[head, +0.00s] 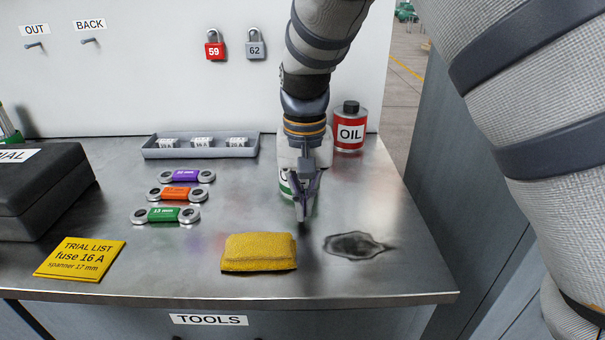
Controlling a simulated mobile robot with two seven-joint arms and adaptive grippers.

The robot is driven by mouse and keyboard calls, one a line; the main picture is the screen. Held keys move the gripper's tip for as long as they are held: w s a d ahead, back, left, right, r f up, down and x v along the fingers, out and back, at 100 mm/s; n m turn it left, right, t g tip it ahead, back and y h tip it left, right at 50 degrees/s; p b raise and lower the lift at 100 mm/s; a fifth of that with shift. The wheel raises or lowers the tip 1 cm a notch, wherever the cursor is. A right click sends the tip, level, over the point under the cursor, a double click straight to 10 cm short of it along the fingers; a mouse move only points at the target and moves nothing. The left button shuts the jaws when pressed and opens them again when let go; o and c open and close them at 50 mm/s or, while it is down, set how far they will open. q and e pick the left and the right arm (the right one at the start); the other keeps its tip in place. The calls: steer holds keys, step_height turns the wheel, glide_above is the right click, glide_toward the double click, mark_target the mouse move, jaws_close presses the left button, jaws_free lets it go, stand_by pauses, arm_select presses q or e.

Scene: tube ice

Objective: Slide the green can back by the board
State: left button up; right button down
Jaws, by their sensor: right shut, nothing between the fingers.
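The green can (284,187), white with a green band, stands on the metal bench and is largely hidden behind my right gripper. My right gripper (302,217) points down, shut and empty, in front of the can. Whether its fingers touch the can I cannot tell. The white board (150,85) rises along the back edge of the bench, behind the can. My left gripper is not in view.
A red oil can (350,128) stands back right, close to the green can. A grey fuse tray (200,153) lies back left. Several spanners (166,215), a yellow sponge (259,253), a dark stain (355,245), a yellow card (80,258) and a black case (40,185) occupy the bench.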

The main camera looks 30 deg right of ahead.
mark_target(284, 187)
steer(key=w, duration=0.1)
steer(key=w+d, duration=0.1)
steer(key=w, duration=0.1)
steer(key=shift+d+f+b, duration=0.25)
steer(key=shift+d+b, duration=0.1)
steer(key=shift+d, duration=0.05)
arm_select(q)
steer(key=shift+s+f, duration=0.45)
arm_select(e)
steer(key=shift+w+d+r, duration=0.1)
steer(key=shift+w+r, duration=0.1)
steer(key=shift+w, duration=0.05)
